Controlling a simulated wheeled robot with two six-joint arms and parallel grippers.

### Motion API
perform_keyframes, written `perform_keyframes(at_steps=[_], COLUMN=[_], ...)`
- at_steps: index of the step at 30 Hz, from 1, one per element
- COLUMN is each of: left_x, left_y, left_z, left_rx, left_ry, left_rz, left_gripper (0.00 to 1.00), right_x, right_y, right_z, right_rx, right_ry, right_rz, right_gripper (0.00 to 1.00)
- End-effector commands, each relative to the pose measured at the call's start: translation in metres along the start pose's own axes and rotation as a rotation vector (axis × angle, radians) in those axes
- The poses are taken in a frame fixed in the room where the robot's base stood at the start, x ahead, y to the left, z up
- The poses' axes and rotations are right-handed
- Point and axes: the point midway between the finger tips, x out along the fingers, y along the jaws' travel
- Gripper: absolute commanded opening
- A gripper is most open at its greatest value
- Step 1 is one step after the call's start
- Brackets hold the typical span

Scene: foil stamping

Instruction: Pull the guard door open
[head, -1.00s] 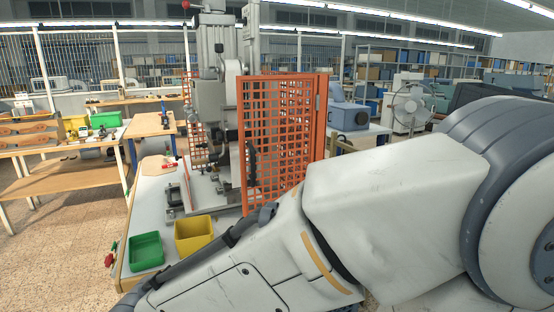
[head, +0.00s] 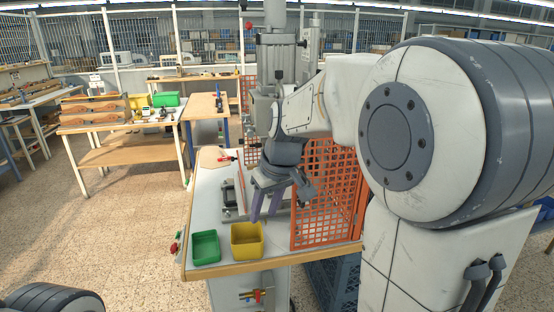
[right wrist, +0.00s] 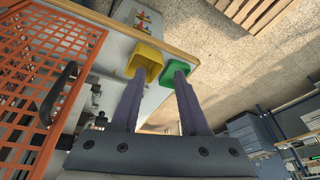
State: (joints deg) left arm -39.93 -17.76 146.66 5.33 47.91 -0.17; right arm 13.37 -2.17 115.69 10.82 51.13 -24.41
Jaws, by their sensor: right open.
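The guard door is an orange mesh panel (head: 322,205) at the right front of the machine on the workbench; my right arm covers its upper part in the head view. It fills the left of the right wrist view (right wrist: 45,45), with a black handle (right wrist: 52,92) near it. My right gripper (head: 265,212) is open and points down over the bench, left of the door. In the right wrist view its two fingers (right wrist: 159,78) are spread, with nothing held between them and apart from the handle. My left gripper is out of view.
A green bin (head: 206,247) and a yellow bin (head: 247,243) stand at the bench's front edge, below my right gripper. The grey press column (head: 277,60) rises behind it. A blue crate (head: 343,285) is under the door side. Floor at left is clear.

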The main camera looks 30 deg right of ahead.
Motion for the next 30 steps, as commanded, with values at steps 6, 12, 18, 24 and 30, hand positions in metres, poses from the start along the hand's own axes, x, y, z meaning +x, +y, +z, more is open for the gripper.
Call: perform_keyframes(at_steps=[6, 12, 18, 24, 30], left_x=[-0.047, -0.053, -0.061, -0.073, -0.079], left_y=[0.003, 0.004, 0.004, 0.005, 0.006], left_z=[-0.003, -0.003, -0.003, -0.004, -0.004], left_rx=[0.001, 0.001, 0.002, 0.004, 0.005], left_ry=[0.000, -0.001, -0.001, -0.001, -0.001], left_rz=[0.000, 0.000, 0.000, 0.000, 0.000], left_gripper=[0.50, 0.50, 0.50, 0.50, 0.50], right_x=[-0.072, -0.079, -0.051, -0.013, 0.013], right_y=[0.108, 0.133, 0.136, 0.140, 0.143], right_z=[-0.026, -0.025, -0.027, -0.030, -0.033], right_rx=[0.140, 0.165, 0.166, 0.165, 0.165], right_ry=[0.073, 0.087, 0.084, 0.084, 0.087], right_rz=[0.089, 0.111, 0.108, 0.108, 0.110], right_gripper=[0.45, 0.45, 0.45, 0.45, 0.45])
